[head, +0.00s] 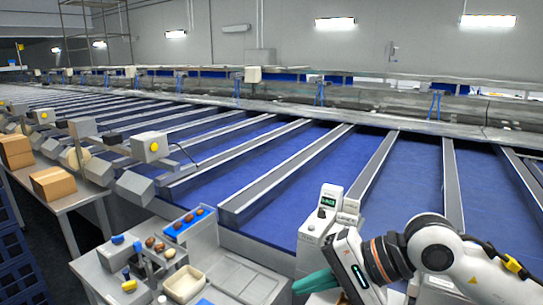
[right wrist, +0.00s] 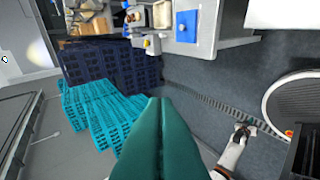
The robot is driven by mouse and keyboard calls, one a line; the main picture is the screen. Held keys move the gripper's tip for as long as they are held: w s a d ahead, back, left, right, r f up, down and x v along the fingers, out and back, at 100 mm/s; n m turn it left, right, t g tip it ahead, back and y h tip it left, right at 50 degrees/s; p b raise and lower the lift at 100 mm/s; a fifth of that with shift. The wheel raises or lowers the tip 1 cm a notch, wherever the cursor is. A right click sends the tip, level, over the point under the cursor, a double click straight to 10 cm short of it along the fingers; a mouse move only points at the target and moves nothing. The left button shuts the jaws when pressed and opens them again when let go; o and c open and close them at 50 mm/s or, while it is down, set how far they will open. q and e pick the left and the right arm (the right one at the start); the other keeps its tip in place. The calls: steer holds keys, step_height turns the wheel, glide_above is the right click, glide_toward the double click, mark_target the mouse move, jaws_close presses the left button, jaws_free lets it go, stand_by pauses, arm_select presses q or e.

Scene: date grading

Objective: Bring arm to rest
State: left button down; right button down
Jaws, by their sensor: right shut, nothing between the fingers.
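My right gripper (head: 300,285) reaches in from the right in the head view, low over the front of the station. Its teal fingers point left and are pressed together with nothing between them. In the right wrist view its closed fingers (right wrist: 158,104) fill the lower middle, above open floor and in front of crates. My right arm's white links bend at the lower right of the head view.
A grey work table with a blue tray (head: 180,230) of dates and a cream bin (head: 184,284) stands at lower left. A white device (head: 322,212) stands close behind my right gripper. Blue conveyor lanes (head: 300,165) run behind. Teal crates (right wrist: 100,115) and dark blue crates (right wrist: 110,70) are stacked on the floor.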

steer(key=s+a+r+m+t+y, duration=0.1)
steer(key=s+a+r+m+y, duration=0.1)
steer(key=a+r+m+y, duration=0.3)
steer(key=s+a+r+m+y, duration=0.1)
steer(key=s+r+m+y, duration=0.15)
steer(key=m+y, duration=0.4)
steer(key=w+d+f+m+t+h, duration=0.4)
steer(key=d+m+t+h, duration=0.4)
steer(key=m, duration=1)
steer(key=w+d+f+m+t+h, duration=0.5)
steer(key=m+t+h, duration=0.45)
steer(key=m, duration=0.85)
steer(key=s+d+f+m+g+h, duration=0.3)
steer(key=d+f+m+g+h, duration=0.25)
steer(key=f+m, duration=0.4)
steer(key=s+d+f+m+g+y, duration=0.15)
steer(key=s+f+m+g, duration=0.85)
steer(key=s+f, duration=1)
step_height(320, 180, down, 32)
steer(key=s+n+g+b, duration=0.2)
steer(key=n+g+b, duration=0.15)
steer(key=b, duration=0.25)
steer(key=s+d+f+g+b, duration=0.1)
steer(key=s+d+f+b, duration=0.2)
steer(key=s+f, duration=1.3)
step_height(320, 180, down, 4)
steer(key=shift+s+d+r+m+h+b, duration=0.1)
steer(key=shift+s+d+m+h+b, duration=0.1)
steer(key=shift+s+m+h+b, duration=0.25)
